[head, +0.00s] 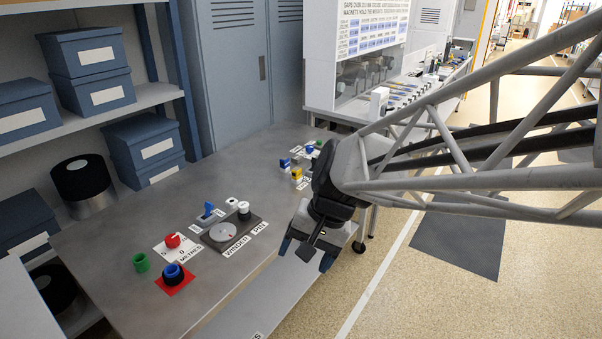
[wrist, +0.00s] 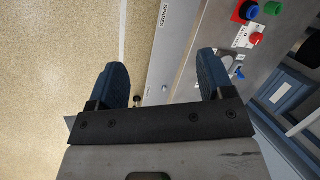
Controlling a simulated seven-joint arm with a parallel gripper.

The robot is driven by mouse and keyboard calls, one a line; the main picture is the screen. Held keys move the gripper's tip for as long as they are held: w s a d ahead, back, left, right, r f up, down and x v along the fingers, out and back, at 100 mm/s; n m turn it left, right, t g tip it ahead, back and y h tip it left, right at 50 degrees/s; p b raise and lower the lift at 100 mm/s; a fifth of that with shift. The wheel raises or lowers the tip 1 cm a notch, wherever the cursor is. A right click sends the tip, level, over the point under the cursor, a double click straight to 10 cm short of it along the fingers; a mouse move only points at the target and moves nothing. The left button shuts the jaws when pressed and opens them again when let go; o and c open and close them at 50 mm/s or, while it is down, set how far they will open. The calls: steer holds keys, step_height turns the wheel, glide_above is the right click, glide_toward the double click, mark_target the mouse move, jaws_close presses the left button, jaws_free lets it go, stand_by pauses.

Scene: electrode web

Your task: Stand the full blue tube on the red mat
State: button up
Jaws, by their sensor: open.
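A short, round blue tube (head: 173,271) with a dark opening stands upright on the red mat (head: 177,290), near the front left of the grey bench. I cannot tell from here whether it is full. The tube (wrist: 251,10) and mat (wrist: 237,16) also show at the upper right of the wrist view. My gripper (head: 305,256) is open and empty, pointing down off the bench's right side, well away from the tube. In the wrist view the two blue fingers of my gripper (wrist: 160,75) are wide apart with nothing between them.
A green tube (head: 141,262) stands left of the mat. Behind it are a red knob (head: 172,240) on a white card, a blue lever (head: 208,210) and a winder plate (head: 215,247). Yellow blocks (head: 297,172) lie farther back. Shelves with boxes border the left.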

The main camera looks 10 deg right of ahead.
steer(key=s+d+r+n+t+h, duration=0.2)
steer(key=s+d+r+n+h, duration=0.1)
steer(key=s+d, duration=0.6)
steer(key=shift+s+d+r+n+h, duration=0.3)
steer(key=shift+n+h, duration=0.1)
steer(key=shift+h, duration=0.3)
